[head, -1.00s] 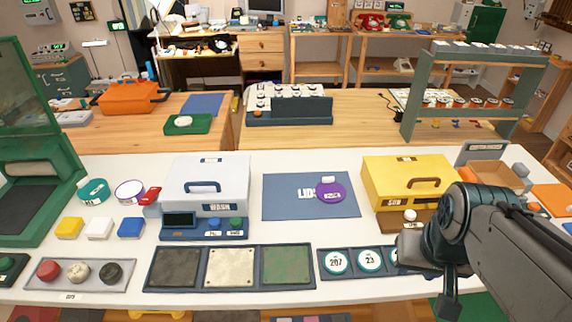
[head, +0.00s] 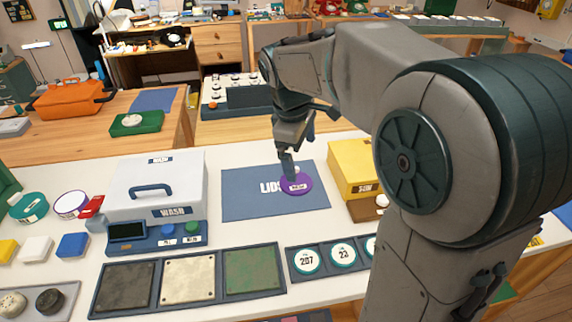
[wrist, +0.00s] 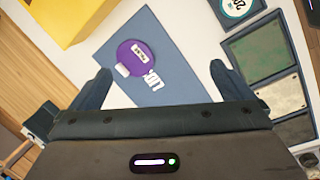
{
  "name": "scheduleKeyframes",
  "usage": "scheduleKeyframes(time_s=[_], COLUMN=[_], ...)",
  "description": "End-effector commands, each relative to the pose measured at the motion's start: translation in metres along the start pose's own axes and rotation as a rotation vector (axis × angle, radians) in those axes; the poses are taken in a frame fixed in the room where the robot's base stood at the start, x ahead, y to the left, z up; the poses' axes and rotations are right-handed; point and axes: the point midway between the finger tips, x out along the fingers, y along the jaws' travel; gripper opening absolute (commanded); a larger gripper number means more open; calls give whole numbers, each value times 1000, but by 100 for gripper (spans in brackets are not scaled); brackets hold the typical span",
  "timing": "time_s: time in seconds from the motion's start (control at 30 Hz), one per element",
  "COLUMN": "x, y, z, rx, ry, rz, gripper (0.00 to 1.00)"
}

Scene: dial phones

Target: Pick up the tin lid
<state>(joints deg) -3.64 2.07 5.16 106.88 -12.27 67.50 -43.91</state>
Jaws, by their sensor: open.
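The tin lid looks to be the round purple disc (head: 300,187) with a pale knob and a small label. It lies on the blue mat (head: 242,206) marked "LIDS", toward its right side. In the wrist view the purple lid (wrist: 131,60) shows between and beyond my fingers, left of centre. My gripper (head: 288,160) points down above the lid and covers part of it in the head view. In the wrist view my gripper (wrist: 160,68) is open, with nothing between its fingers. The exact gap above the lid is hard to tell.
A white box marked "WASH" (head: 170,180) stands left of the mat. A yellow box (head: 352,166) stands close on its right, partly behind my arm. Framed panels (head: 188,280) and a tray of numbered discs (head: 307,260) lie in front. The mat's left half is clear.

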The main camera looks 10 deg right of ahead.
Motion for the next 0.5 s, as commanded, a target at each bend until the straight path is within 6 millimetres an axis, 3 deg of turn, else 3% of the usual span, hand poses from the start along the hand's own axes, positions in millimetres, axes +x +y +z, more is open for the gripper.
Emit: scheduleKeyframes(time_s=[0.03, 0.2, 0.5], x=[14, 38, 62], y=[13, 47, 74], z=[-17, -56, -89], rx=[-94, -384, -637], ry=[-22, -84, -134], rz=[-4, -20, -47], gripper=[100, 100, 100])
